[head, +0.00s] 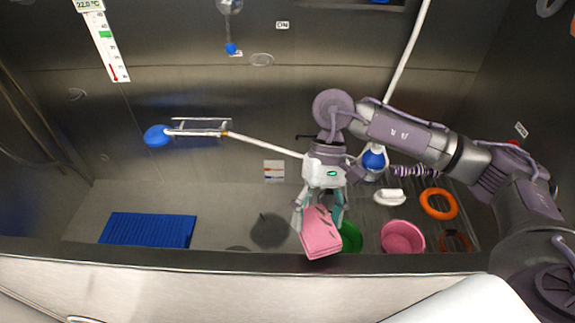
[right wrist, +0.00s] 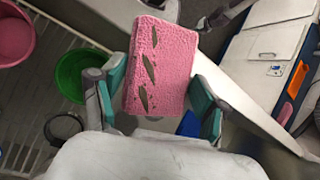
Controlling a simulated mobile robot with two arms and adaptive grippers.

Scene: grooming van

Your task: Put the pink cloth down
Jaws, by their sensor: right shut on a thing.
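The pink cloth (head: 319,238) is a folded, thick pad with dark slits. My right gripper (head: 318,210) is shut on it and holds it over the front part of the tub, near the front rim. In the right wrist view the cloth (right wrist: 160,65) stands between the two teal fingertips of the right gripper (right wrist: 160,100). I cannot tell in the head view whether the cloth touches anything below. My left gripper is not in view.
A green bowl (head: 351,238) is partly hidden behind the cloth. A pink bowl (head: 402,238), an orange ring (head: 439,204) and a white item (head: 389,197) lie to the right. A blue mat (head: 148,230) lies at left. The tub's front rim (head: 200,259) runs below.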

